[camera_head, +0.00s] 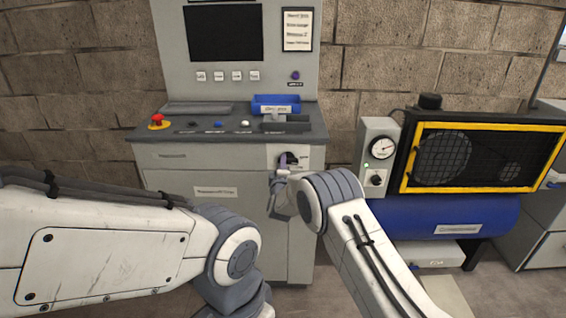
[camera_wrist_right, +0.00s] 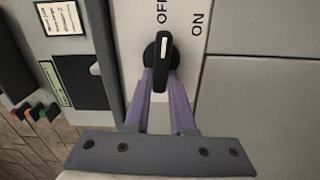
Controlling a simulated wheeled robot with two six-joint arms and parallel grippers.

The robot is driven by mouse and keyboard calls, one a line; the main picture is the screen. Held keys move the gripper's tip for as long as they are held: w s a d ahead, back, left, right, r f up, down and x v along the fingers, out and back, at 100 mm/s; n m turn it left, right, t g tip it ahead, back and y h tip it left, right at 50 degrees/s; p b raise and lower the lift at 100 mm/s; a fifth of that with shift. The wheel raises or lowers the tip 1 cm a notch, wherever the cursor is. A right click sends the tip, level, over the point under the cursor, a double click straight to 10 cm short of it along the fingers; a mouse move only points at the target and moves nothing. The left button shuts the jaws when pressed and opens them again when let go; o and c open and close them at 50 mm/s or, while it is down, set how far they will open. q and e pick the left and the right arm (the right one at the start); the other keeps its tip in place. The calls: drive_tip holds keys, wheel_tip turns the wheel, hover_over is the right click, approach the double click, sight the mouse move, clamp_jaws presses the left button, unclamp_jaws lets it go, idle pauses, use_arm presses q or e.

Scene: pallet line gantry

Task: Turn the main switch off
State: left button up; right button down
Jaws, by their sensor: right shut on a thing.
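The main switch is a black rotary knob (camera_wrist_right: 164,50) with a white line on its handle, on a light plate with the words OFF and ON. In the right wrist view, the marked end of the handle points up towards OFF; ON is to the right. In the head view, the switch (camera_head: 291,159) is on the cabinet front and partly hidden by my gripper. My right gripper (camera_wrist_right: 162,76) has its purple fingers on either side of the handle and is shut on it. It also shows in the head view (camera_head: 284,174). My left gripper is out of view.
The grey control cabinet (camera_head: 215,165) has a red emergency button (camera_head: 157,119) and a blue tray (camera_head: 276,101) on its ledge. A compressor with a blue tank (camera_head: 440,216) and a gauge box (camera_head: 379,158) stand to the right. My left forearm crosses the lower left.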

drive_tip(key=shift+a+f+n, duration=0.1)
drive_tip(key=shift+n, duration=0.5)
drive_tip(key=c, duration=0.8)
unclamp_jaws()
drive_tip(key=shift+o, duration=0.2)
drive_tip(key=s, duration=1)
drive_tip(key=shift+s, duration=0.25)
